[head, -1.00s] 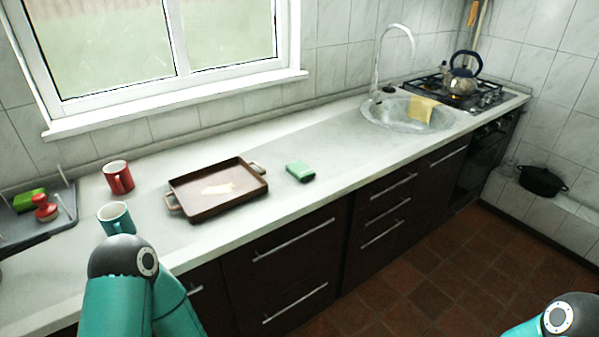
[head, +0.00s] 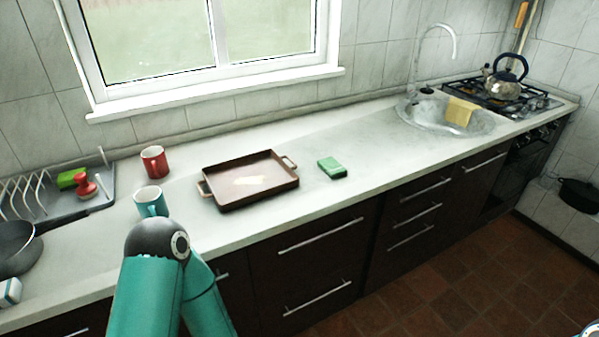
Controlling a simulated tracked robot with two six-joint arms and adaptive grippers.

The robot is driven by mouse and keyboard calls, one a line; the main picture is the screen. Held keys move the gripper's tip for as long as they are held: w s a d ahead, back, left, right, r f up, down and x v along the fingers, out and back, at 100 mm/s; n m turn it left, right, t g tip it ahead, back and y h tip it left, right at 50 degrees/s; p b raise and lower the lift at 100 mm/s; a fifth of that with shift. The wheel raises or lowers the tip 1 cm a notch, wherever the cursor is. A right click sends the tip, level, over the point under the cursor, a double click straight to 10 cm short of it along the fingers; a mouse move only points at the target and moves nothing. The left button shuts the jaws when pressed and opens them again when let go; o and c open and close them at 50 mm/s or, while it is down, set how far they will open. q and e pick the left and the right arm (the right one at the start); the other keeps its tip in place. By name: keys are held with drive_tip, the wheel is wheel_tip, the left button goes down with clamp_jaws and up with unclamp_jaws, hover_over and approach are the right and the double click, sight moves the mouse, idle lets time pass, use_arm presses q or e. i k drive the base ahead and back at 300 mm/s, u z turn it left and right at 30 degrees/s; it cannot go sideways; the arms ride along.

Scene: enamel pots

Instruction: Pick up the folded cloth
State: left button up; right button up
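A small green folded cloth (head: 332,168) lies flat on the pale counter, just right of a brown tray. A yellow cloth (head: 460,111) hangs over the front rim of the sink. My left arm shows as a teal link and dark joint at the bottom, in front of the counter, but its gripper is out of the picture. Only a sliver of my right arm shows in the bottom right corner; its gripper is also out of view.
A dish rack (head: 28,192) and dark pan (head: 16,250) are far left. The counter (head: 370,157) between green cloth and sink (head: 437,117) is clear.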

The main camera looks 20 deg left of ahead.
sight(331, 167)
drive_tip(key=z, duration=0.45)
drive_tip(key=k, duration=1)
drive_tip(key=z, duration=0.9)
drive_tip(key=i, duration=2.65)
drive_tip(key=u, duration=1.4)
drive_tip(key=i, duration=1.2)
drive_tip(key=u, duration=0.8)
drive_tip(key=k, duration=0.55)
